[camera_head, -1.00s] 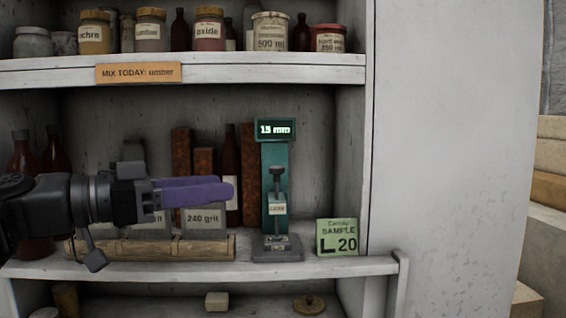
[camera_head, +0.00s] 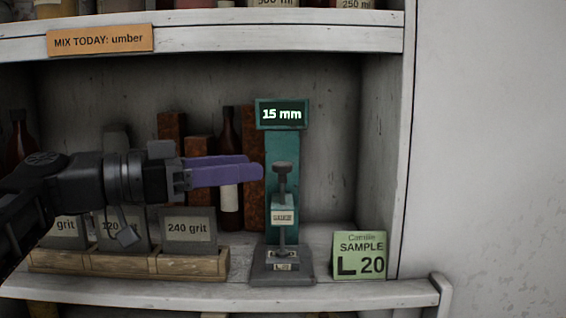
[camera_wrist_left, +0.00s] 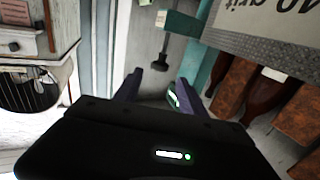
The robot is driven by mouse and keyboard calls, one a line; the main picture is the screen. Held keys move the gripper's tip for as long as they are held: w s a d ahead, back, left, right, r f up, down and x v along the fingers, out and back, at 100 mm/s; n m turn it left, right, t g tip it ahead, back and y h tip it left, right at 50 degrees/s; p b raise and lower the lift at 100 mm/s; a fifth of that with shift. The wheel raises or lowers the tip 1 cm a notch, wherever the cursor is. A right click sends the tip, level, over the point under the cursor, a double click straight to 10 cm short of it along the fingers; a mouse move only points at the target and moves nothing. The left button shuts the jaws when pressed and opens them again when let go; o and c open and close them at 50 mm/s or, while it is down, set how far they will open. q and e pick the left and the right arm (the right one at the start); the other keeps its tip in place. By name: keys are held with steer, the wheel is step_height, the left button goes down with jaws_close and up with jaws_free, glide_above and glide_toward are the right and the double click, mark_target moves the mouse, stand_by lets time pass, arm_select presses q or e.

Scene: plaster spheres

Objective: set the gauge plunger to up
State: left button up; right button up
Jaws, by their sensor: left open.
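The gauge has a teal post (camera_head: 282,148) with a display (camera_head: 281,114) reading 15 mm. Its plunger (camera_head: 283,168) has a dark round knob on a thin rod, above a small labelled block and a grey base (camera_head: 281,268). My left gripper (camera_head: 262,171) has purple fingers, open and empty. They point right at about the knob's height, with their tips just left of it. In the left wrist view the plunger knob (camera_wrist_left: 160,65) shows beyond and between the open fingertips of my left gripper (camera_wrist_left: 160,78), with the teal post (camera_wrist_left: 212,66) beside it.
Grit blocks stand in a wooden rack (camera_head: 130,263) left of the gauge, below my left arm. A brown bottle (camera_head: 229,190) and rusty blocks (camera_head: 171,130) stand behind. A green SAMPLE L 20 card (camera_head: 359,256) is right of the gauge. An upper shelf (camera_head: 280,38) runs overhead.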

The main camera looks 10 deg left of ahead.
mark_target(283, 163)
arm_select(q)
steer(key=p+x, duration=0.2)
steer(key=x, duration=0.4)
steer(key=shift+w+d+r, duration=0.1)
steer(key=shift+w+d, duration=0.1)
steer(key=shift+d, duration=0.1)
steer(key=shift+w+d, duration=0.2)
steer(key=shift+d, duration=0.05)
steer(key=shift+c, duration=0.5)
jaws_close()
stand_by(0.4)
